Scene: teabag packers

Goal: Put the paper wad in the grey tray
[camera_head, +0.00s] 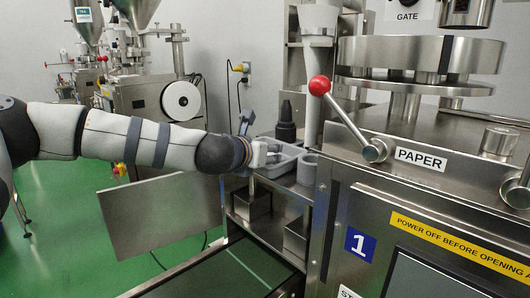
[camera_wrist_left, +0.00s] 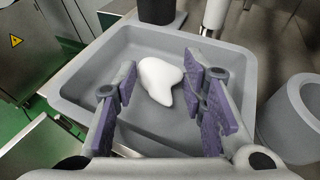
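The paper wad (camera_wrist_left: 160,82) is a smooth white lump lying inside the grey tray (camera_wrist_left: 88,78) in the left wrist view. My left gripper (camera_wrist_left: 160,70) is open, with its purple-padded fingers on either side of the wad and gaps between them and it. In the head view, my left gripper (camera_head: 266,154) is over the grey tray (camera_head: 284,166), which sits on a metal ledge beside the paper machine. The wad cannot be told apart from the gripper there. My right gripper is not in view.
A dark bottle-like object (camera_head: 286,124) stands behind the tray. A grey round cup (camera_head: 307,168) is close on the tray's right and also shows in the left wrist view (camera_wrist_left: 292,118). A lever with a red knob (camera_head: 319,86) sticks out from the machine above.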

